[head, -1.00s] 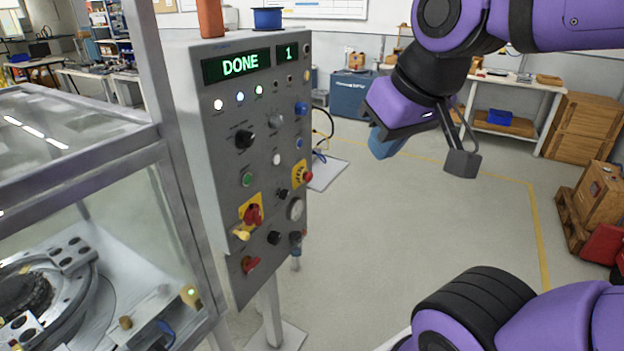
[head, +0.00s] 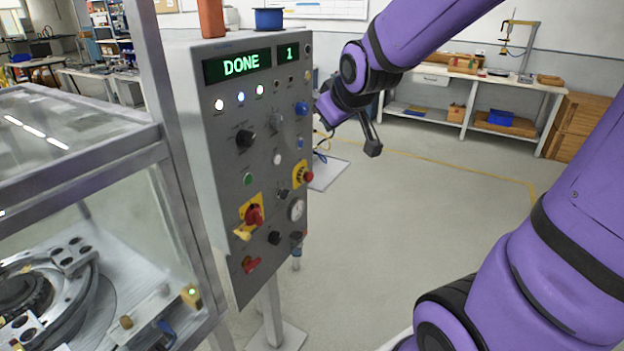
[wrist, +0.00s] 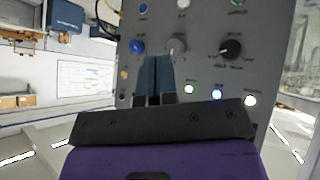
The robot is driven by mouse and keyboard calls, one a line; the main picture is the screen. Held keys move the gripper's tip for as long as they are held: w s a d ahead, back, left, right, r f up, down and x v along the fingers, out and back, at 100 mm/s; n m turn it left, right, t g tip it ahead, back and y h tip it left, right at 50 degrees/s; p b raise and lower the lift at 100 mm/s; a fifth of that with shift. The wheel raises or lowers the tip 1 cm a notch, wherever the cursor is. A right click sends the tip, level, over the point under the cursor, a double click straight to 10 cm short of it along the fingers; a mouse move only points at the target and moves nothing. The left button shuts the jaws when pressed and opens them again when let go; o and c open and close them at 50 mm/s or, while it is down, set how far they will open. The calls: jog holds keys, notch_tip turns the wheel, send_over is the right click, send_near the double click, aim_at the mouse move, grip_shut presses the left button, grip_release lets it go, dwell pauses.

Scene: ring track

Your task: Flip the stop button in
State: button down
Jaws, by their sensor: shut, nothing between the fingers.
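The stop button (head: 306,176) is a red mushroom head on a yellow plate at the right edge of the grey control panel (head: 224,180). It is out of frame in the wrist view. My gripper (wrist: 157,60) shows blue fingers shut together with nothing between them, pointing at the panel. In the wrist view the fingertips lie just below the silver knob (wrist: 177,46) and blue knob (wrist: 137,46); contact cannot be told. In the head view my wrist is at the panel's upper right, above the stop button, and the fingertips cannot be made out.
The panel carries several other controls, including a red rotary switch (head: 254,214) on yellow, a green button (head: 247,179) and a black knob (head: 245,138). Its display (head: 237,66) reads DONE 1. A glass-sided machine (head: 90,150) stands left. Floor to the right is open.

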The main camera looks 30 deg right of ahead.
aim_at(310, 177)
jog(key=w+d+f+n+t, duration=0.2)
jog(key=w+d+f, duration=0.3)
jog(key=w+f, duration=0.25)
jog(key=w+d+f+n+t, duration=0.1)
jog(key=w+d+f+t, duration=0.25)
jog(key=w+f, duration=0.4)
jog(key=s+d+f+t+h, duration=0.1)
jog(key=d+f+h, duration=0.1)
jog(key=d+f, duration=0.2)
jog(key=d+f+t+h, duration=0.2)
jog(key=d+f, duration=0.1)
jog(key=f, duration=0.8)
jog(key=shift+s+d+f+n, duration=0.3)
jog(key=shift+s+d+n, duration=0.05)
jog(key=shift+n, duration=0.05)
jog(key=shift+t, duration=0.25)
jog(key=w+a, duration=0.4)
jog(key=w, duration=0.3)
jog(key=shift+w+a, duration=0.2)
jog(key=shift+w, duration=0.15)
jog(key=shift+w+a, duration=0.1)
dwell(0.8)
jog(key=shift+w+a, duration=0.15)
jog(key=shift+w, duration=0.1)
